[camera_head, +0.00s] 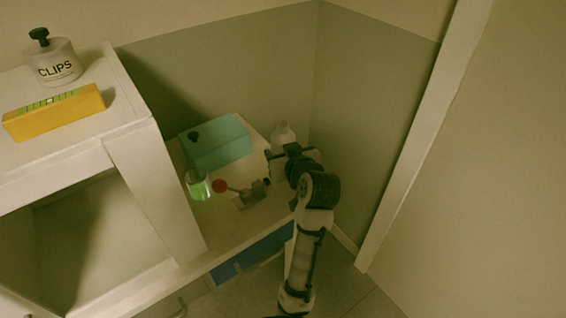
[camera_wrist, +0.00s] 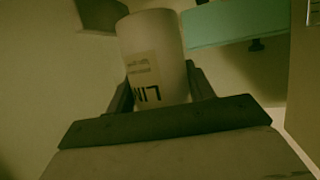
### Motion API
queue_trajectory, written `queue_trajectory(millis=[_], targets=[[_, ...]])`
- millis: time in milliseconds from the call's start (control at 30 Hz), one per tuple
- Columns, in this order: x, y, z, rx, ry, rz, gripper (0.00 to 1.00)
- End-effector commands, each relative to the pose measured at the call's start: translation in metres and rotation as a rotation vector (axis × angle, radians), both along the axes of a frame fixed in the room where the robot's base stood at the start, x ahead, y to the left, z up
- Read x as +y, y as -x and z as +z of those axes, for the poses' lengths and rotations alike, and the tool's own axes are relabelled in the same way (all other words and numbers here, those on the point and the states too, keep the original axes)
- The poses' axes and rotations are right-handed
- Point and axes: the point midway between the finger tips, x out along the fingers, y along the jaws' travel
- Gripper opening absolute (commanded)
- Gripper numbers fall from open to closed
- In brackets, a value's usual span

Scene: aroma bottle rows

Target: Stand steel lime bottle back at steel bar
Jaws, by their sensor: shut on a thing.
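A pale bottle (camera_head: 283,137) stands out above my gripper (camera_head: 279,156) at the back of the counter, near the wall corner. In the wrist view the bottle (camera_wrist: 154,58) is between the two fingers of my gripper (camera_wrist: 160,88), which is shut on it. Its label shows dark letters that look like part of "LIME"; the rest is hidden by the gripper. In the head view its lower part is hidden by my gripper, so I cannot tell whether it touches the counter. I cannot pick out the steel bar with certainty.
A teal box (camera_head: 222,143) stands left of my gripper. A glass with green contents (camera_head: 198,186) and a grey fixture with a red ball lever (camera_head: 249,195) are in front. A white cabinet (camera_head: 158,185) bounds the left; walls bound the back and right.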

Motion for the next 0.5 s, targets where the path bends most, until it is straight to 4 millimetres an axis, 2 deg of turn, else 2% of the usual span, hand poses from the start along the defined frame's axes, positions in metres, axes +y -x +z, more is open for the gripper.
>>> queue_trajectory(millis=[200,500], targets=[[0.001,0.0,-0.031,0.004,0.001,0.001,0.21],[0.0,0.0,-0.036,-0.001,0.0,0.0,0.21]])
